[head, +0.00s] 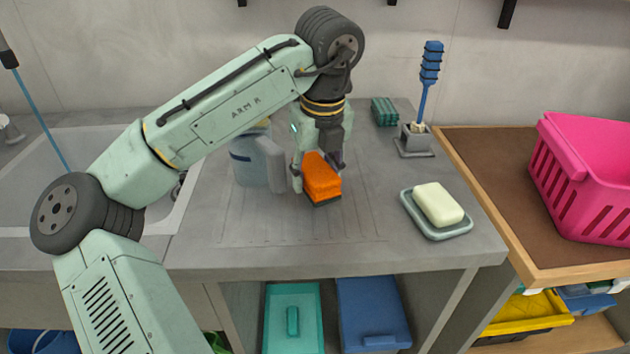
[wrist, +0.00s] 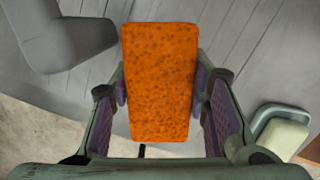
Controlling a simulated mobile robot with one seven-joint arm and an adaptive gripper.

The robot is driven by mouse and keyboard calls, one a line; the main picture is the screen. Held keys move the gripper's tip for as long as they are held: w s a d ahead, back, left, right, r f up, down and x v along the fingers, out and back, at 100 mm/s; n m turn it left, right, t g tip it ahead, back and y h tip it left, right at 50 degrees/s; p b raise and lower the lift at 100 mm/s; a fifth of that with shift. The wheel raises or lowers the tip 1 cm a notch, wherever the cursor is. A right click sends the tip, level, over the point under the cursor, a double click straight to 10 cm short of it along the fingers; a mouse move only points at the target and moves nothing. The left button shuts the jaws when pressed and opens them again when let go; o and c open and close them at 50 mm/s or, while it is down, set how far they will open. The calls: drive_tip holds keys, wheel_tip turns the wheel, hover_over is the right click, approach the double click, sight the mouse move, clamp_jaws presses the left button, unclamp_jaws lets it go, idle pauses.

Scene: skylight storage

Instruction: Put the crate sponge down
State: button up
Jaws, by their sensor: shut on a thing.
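The crate sponge is an orange, pitted block (head: 322,178) with a dark underside. In the head view it is between the fingers of my gripper (head: 318,174), over the ribbed part of the grey counter. In the wrist view the sponge (wrist: 160,85) fills the middle, with the purple pads of my gripper (wrist: 162,100) against its two long sides. My gripper is shut on it. I cannot tell whether its underside touches the counter (head: 370,245).
A blue-grey jug (head: 252,162) stands just left of the sponge. A soap bar (head: 438,204) on a dish (head: 440,230) sits to the right. Behind are a blue brush (head: 430,75) in a holder and a green block (head: 384,111). A pink crate (head: 585,180) stands far right. The counter's front is clear.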

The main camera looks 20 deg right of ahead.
sight(320, 172)
drive_tip(key=shift+f, duration=1.15)
drive_tip(key=shift+f, duration=0.65)
drive_tip(key=o, duration=1.1)
drive_tip(key=shift+o, duration=0.2)
drive_tip(key=shift+r, duration=0.6)
drive_tip(key=r, duration=0.4)
drive_tip(key=s+r, duration=0.1)
drive_tip(key=r, duration=0.7)
drive_tip(key=shift+s+d, duration=0.15)
drive_tip(key=shift+s, duration=0.25)
